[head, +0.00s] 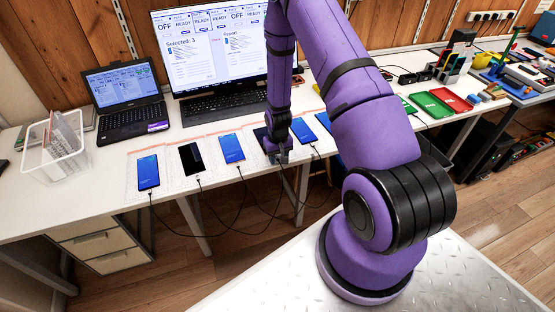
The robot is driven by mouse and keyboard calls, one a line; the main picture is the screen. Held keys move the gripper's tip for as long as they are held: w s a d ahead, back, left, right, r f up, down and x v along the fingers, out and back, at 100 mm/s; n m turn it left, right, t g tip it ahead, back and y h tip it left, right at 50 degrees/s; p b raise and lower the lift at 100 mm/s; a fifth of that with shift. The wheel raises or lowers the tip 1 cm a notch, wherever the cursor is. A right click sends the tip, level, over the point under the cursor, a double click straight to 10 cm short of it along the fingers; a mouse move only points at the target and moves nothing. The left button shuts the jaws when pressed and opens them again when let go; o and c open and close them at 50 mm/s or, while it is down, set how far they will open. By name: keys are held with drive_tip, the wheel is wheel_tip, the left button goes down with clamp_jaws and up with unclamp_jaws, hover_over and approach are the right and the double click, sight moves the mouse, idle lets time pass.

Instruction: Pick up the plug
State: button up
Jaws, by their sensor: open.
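Several phones lie in a row along the bench's front edge, with dark cables hanging from their near ends. Small plugs show at the near ends of the far-left blue-screen phone (148,174), the black-screen phone (190,157) and the third phone (231,149). Another blue-screen phone (302,131) lies just right of my gripper. My gripper (282,157) points down at the bench's front edge, between the third phone and that one. It is open. A cable (283,176) hangs just below it. Whether a plug is between the fingers is too small to tell.
A laptop (130,121), a monitor (210,50) and a keyboard (223,104) stand behind the phones. A white basket (55,145) is at the left. Green (430,104) and red (452,100) trays lie at the right. My arm hides part of the bench.

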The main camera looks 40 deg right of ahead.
drive_tip(key=shift+f, duration=0.2)
idle(0.5)
clamp_jaws()
